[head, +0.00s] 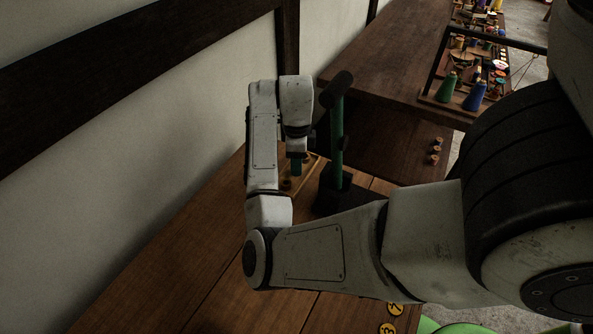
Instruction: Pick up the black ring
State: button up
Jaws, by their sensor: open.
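I cannot clearly make out a black ring in the head view. My gripper (297,158) points down at the end of my arm, above a small wooden tray or frame (313,165) on the table. Its fingers are small and dark here, and I see nothing clearly held between them. A small teal piece shows at its tip, and I cannot tell what it belongs to. Just right of the gripper stands a green post (337,150) with a dark cylindrical top and a dark block base. A dark bump shows on the post's side. My arm hides part of the table.
The wooden table (190,255) runs along a pale wall at the left. A second wooden bench (385,60) stands behind, with a rack holding a green cone (447,88) and a blue cone (475,97). Yellow number discs (395,308) lie at the near edge.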

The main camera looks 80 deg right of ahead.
jog(key=shift+f, duration=0.9)
jog(key=c, duration=0.8)
notch_tip(320, 180, up, 10)
jog(key=p, duration=0.2)
jog(key=shift+r, duration=0.1)
